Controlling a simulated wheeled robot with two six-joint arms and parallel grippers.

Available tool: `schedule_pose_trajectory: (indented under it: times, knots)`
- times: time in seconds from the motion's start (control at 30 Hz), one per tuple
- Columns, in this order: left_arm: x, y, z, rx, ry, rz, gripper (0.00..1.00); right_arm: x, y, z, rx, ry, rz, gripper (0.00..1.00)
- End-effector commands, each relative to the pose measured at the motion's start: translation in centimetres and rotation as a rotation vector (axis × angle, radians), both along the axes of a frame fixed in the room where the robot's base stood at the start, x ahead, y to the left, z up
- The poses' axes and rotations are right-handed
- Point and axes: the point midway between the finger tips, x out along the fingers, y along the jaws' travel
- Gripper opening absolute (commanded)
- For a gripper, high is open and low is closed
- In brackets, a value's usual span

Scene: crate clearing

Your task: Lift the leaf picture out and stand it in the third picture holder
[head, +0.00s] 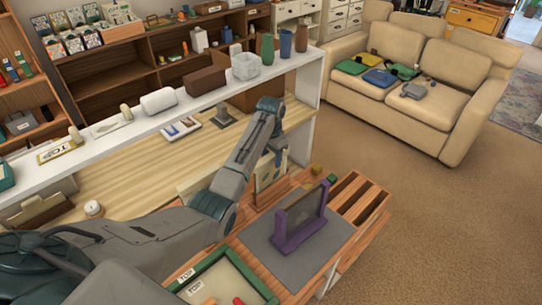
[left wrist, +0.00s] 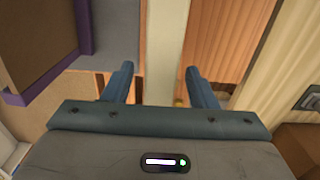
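My left gripper (head: 272,152) hangs over a pale, upright panel (head: 268,172) with a brown motif at the far end of the wooden unit. I cannot make out whether the motif is a leaf. In the left wrist view the gripper (left wrist: 160,80) is open, its two fingers wide apart. A pale strip (left wrist: 166,45) shows between and beyond them, and I cannot tell if they touch it. A purple holder (head: 284,229) stands on a grey mat with a dark upright panel (head: 307,208) in it. It also shows in the left wrist view (left wrist: 84,28). My right gripper is out of view.
A slotted wooden rack (head: 375,200) lies right of the purple holder. A small yellow block (head: 316,170) and a green block (head: 332,178) sit behind it. A green-rimmed tray (head: 250,276) is in front. A white-edged shelf (head: 130,142) runs behind the arm.

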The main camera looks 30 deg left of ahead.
Motion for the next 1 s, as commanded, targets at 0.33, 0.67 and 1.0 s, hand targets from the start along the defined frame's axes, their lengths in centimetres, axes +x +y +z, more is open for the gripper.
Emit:
schedule_pose_trajectory:
  times: [0.33, 0.67, 1.0]
  knots:
    - [0.1, 0.0, 0.8, 0.0, -0.003, 0.0, 0.52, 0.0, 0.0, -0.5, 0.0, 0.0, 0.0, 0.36]
    - [0.1, 0.0, 7.6, 0.001, -0.004, 0.0, 0.52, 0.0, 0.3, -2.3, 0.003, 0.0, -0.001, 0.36]
    - [0.0, 0.0, 10.8, 0.0, 0.0, 0.0, 0.52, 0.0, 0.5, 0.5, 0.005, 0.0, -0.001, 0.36]
